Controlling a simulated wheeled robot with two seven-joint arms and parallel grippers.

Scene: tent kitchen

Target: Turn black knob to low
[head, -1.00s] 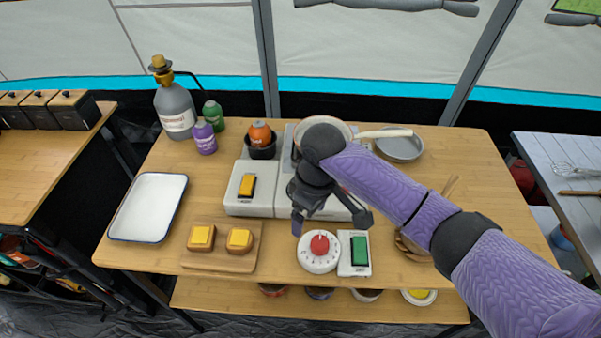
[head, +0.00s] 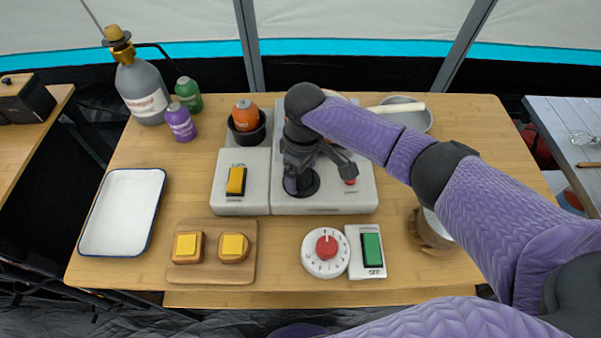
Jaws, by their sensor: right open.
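The black knob (head: 309,186) is a dark round dial on the front of the white-grey stove unit (head: 340,206). It is partly hidden by my right gripper (head: 320,182). The right gripper is open and points down over the stove front. One finger overlaps the knob's left side in the picture; the other is to the right, near a small red spot on the stove. I cannot tell whether a finger touches the knob. The knob's setting cannot be read. My left gripper is not in view.
A yellow switch (head: 236,181) is left of the knob. In front are a white timer with a red knob (head: 326,248) and a green switch (head: 372,250). A wooden board (head: 212,272) holds two yellow-topped blocks. A white tray (head: 122,212) lies left. A pan (head: 412,118) sits behind.

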